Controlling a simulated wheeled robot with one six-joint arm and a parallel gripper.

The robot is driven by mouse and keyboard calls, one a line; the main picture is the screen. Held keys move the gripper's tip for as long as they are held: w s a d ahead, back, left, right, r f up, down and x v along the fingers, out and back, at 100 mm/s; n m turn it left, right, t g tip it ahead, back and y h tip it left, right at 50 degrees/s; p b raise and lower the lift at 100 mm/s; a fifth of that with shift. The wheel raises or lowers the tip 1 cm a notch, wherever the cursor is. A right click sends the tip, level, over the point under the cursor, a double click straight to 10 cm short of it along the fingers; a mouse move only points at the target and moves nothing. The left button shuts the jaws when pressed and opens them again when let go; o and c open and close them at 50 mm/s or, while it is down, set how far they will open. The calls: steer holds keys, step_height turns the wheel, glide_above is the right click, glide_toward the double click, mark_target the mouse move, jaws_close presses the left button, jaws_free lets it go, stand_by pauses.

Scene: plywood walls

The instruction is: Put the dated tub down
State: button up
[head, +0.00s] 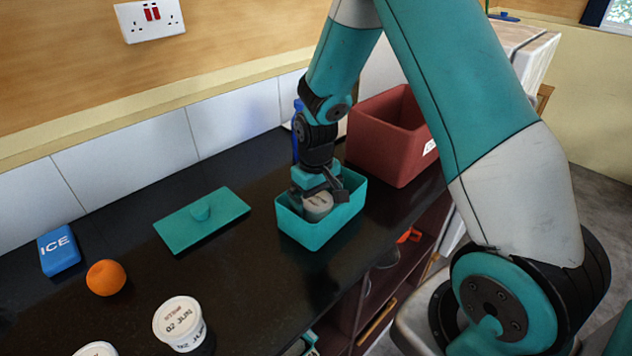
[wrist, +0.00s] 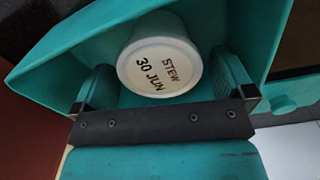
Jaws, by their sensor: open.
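The dated tub is a white round tub (head: 317,204) standing inside a teal open box (head: 312,236). In the wrist view the tub's lid (wrist: 158,68) reads "STEW 30 JUN". My gripper (head: 318,188) reaches down into the box from above. In the wrist view its fingers (wrist: 165,88) are open, one on each side of the tub, with the left finger a little apart from it. Whether the right finger touches the tub is hard to tell. The tub's base is hidden.
A teal lid with a knob (head: 203,222) lies on the dark counter. A blue ice block (head: 58,250), an orange (head: 105,278) and a white tub marked "02 JUN" (head: 178,318) are at the left. A dark red bin (head: 388,135) stands behind the box. Bare counter lies between box and front tub.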

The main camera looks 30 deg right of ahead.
mark_target(315, 200)
step_height(315, 200, up, 12)
steer(key=b, duration=0.2)
steer(key=s+a+r+n+y, duration=0.2)
steer(key=s+a+r+n, duration=0.1)
steer(key=s+a, duration=0.5)
steer(key=s+a+r+n+y, duration=0.2)
steer(key=s+a+r, duration=0.3)
steer(key=s+a, duration=0.4)
steer(key=s+n, duration=0.1)
steer(key=s, duration=0.4)
steer(key=shift+s, duration=0.15)
